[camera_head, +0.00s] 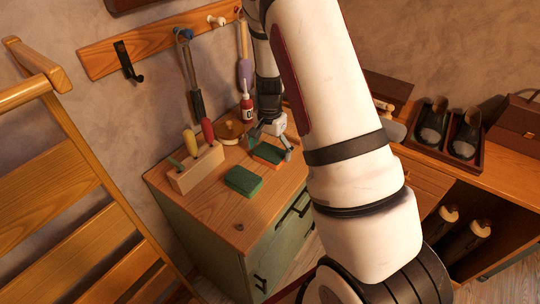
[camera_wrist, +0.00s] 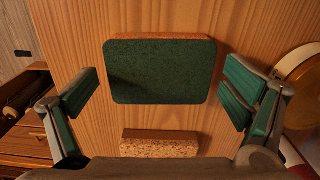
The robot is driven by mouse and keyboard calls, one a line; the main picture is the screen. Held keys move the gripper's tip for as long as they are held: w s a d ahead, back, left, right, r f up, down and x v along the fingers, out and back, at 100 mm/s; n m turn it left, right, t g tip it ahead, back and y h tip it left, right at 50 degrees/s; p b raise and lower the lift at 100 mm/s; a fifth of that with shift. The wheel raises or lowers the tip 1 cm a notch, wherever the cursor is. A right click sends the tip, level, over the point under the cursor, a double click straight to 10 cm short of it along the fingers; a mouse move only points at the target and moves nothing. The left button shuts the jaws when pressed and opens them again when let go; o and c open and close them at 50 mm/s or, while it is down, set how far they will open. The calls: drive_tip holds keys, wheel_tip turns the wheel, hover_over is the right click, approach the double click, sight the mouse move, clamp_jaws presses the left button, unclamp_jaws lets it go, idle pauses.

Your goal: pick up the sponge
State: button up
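A block with a dark green top (camera_head: 243,181) lies flat on the wooden cabinet top. An orange and green block (camera_head: 268,153) lies just behind it, under my gripper (camera_head: 271,147). In the wrist view a green-topped sponge (camera_wrist: 160,71) with a thin orange edge lies ahead between my spread fingers (camera_wrist: 158,96). A speckled brown block (camera_wrist: 160,144) lies nearer the palm. I cannot tell for certain how these two match the blocks in the head view. My gripper is open, its green-padded fingers apart, with nothing held.
A wooden holder (camera_head: 197,168) with coloured handles stands to the left. A round wooden lid (camera_head: 230,132) and a red-and-white bottle (camera_head: 247,108) stand behind. A small dark knob (camera_head: 239,227) lies near the front. The front part of the cabinet top is mostly clear.

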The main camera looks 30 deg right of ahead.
sight(271, 153)
drive_tip(key=c, duration=0.4)
drive_tip(key=shift+r, duration=0.5)
drive_tip(key=r, duration=0.2)
drive_tip(key=shift+s+d+r+b, duration=0.1)
drive_tip(key=shift+s+r+b, duration=0.2)
drive_tip(key=shift+s+r, duration=0.05)
drive_tip(key=s, duration=0.5)
drive_tip(key=s+d+r, duration=0.1)
drive_tip(key=s, duration=0.4)
drive_tip(key=s+d, duration=0.1)
drive_tip(key=s, duration=0.4)
drive_tip(key=shift+s+r, duration=0.1)
drive_tip(key=shift+r, duration=0.1)
